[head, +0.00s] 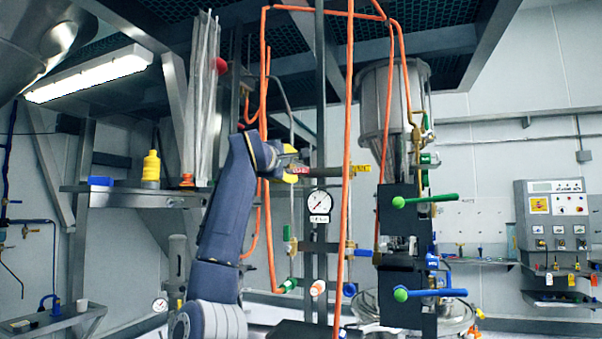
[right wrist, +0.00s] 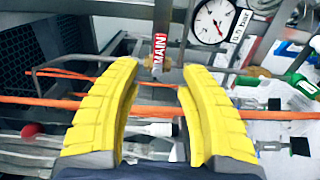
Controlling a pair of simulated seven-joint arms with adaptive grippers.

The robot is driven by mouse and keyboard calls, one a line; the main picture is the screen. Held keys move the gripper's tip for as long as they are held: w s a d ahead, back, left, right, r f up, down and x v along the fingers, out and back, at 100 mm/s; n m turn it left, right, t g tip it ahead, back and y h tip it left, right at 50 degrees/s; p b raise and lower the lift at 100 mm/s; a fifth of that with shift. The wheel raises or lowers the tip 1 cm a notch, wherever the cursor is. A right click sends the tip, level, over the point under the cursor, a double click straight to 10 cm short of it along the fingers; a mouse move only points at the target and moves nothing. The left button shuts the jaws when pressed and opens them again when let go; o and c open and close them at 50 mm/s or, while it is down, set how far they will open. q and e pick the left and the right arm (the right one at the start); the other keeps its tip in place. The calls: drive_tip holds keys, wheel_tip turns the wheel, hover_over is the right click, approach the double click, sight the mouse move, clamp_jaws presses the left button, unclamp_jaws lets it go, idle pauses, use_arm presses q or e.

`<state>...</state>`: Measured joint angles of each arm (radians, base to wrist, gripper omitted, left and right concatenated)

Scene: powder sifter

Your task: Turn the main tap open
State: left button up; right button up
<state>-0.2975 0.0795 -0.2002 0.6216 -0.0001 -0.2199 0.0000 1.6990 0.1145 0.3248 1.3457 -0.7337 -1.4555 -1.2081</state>
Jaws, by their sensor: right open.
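The main tap carries a red label reading MAIN (right wrist: 159,50); in the head view a small red label (head: 300,171) shows at the gripper's fingers. Brass-coloured metal of the tap (right wrist: 149,71) sits just under the label in the right wrist view. My right gripper (right wrist: 160,70) has yellow fingers spread wide, with the tap ahead between the fingertips and no clear contact. In the head view my right gripper (head: 291,164) is at the pipework, above the pressure gauge (head: 319,202). Its fingers partly hide the tap there. My left gripper is not in view.
Orange hoses (head: 347,200) hang around the pipework and cross behind the fingers in the right wrist view. Green (head: 425,200) and blue (head: 432,293) handles stick out at the right. A shelf (head: 130,197) with a yellow bottle (head: 151,167) is at left.

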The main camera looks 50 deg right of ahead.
sight(301, 171)
drive_tip(key=x, duration=1.1)
drive_tip(key=shift+w+d, duration=0.15)
drive_tip(key=shift+d, duration=0.05)
drive_tip(key=shift+o, duration=0.2)
clamp_jaws()
